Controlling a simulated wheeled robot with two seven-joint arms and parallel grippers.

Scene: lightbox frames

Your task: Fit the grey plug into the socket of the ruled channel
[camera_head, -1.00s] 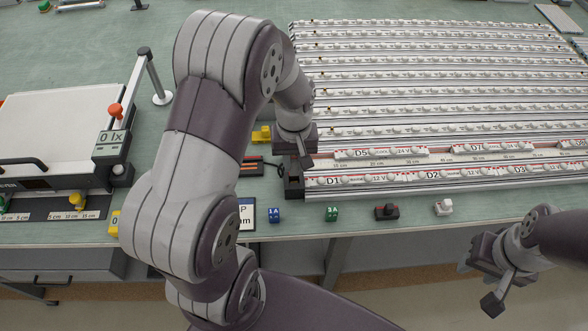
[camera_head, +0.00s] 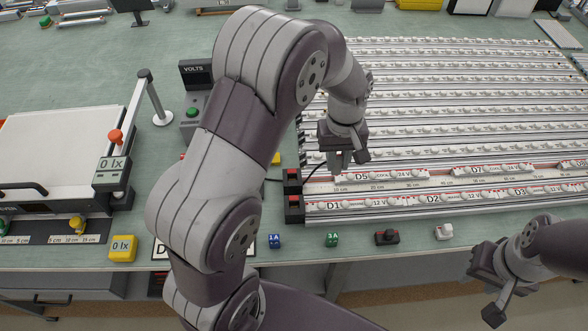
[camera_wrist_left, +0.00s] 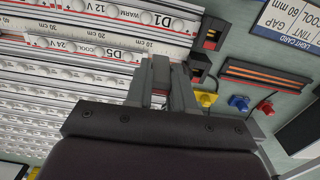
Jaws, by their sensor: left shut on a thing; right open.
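My left gripper (camera_head: 346,160) is shut on a small dark grey block, seemingly the plug (camera_wrist_left: 161,72), which shows between its fingers in the left wrist view. The gripper hangs over the left part of the light strips, near the D5 strip (camera_head: 385,174). The ruled channel (camera_head: 400,187) with centimetre marks runs between the D5 and D1 strips; it also shows in the left wrist view (camera_wrist_left: 85,38). Dark end blocks with red parts (camera_head: 293,208) (camera_head: 292,180), apparently sockets, stand at its left end, left of the gripper. My right gripper (camera_head: 484,289) is open and empty off the bench's front edge.
Several rows of light strips (camera_head: 440,100) fill the right of the bench. A VOLTS meter (camera_head: 193,72), a lux meter (camera_head: 112,165) and a yellow block (camera_head: 122,248) lie left. Blue (camera_head: 275,241), green (camera_head: 332,240), black (camera_head: 387,237) and white (camera_head: 443,231) pieces line the front edge.

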